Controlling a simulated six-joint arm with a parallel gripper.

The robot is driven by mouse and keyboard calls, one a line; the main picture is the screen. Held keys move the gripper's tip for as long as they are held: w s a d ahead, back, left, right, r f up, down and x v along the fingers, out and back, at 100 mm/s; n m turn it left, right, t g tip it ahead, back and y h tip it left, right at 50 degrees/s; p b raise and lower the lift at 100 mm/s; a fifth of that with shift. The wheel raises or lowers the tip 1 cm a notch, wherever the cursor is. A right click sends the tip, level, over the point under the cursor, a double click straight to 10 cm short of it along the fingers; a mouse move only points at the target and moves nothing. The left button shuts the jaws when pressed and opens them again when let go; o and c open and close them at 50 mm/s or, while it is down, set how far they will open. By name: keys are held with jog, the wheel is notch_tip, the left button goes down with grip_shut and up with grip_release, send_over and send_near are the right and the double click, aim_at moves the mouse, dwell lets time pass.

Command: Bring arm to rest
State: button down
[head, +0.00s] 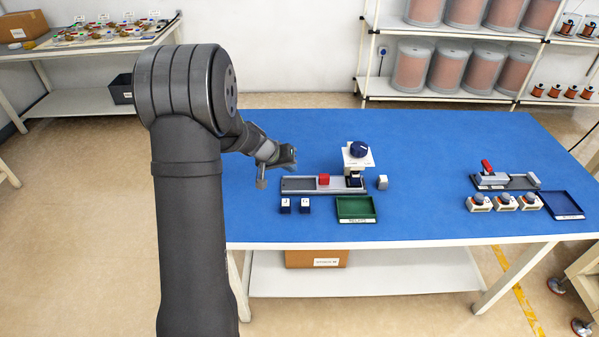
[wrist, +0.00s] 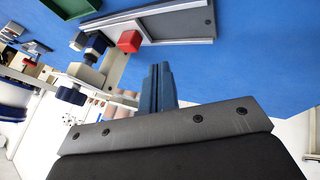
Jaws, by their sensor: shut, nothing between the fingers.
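My gripper (head: 262,183) hangs over the left part of the blue table (head: 420,135), at the end of my bent arm. It is shut and empty. In the wrist view its closed fingers (wrist: 158,88) stand together over the blue surface, apart from every object. To its right in the head view is a grey rail fixture with a red block (head: 323,180) on it. The red block also shows in the wrist view (wrist: 129,41).
A white stand with a dark blue knob (head: 358,149) rises at the fixture's right end. Two small dark blocks (head: 305,204) and a green tray (head: 356,208) lie in front. A second fixture (head: 505,181) and a blue tray (head: 562,204) are far right. The table's middle is clear.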

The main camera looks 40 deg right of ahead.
jog(key=shift+v, duration=1.4)
jog(key=x, duration=0.8)
jog(key=shift+d+f, duration=0.1)
jog(key=shift+f, duration=0.2)
jog(key=s+d, duration=0.1)
jog(key=d+f, duration=0.1)
jog(key=shift+s+d+f, duration=0.1)
jog(key=shift+s+d, duration=0.2)
jog(key=shift+s, duration=0.05)
jog(key=shift+s+d, duration=0.3)
jog(key=shift+s, duration=0.05)
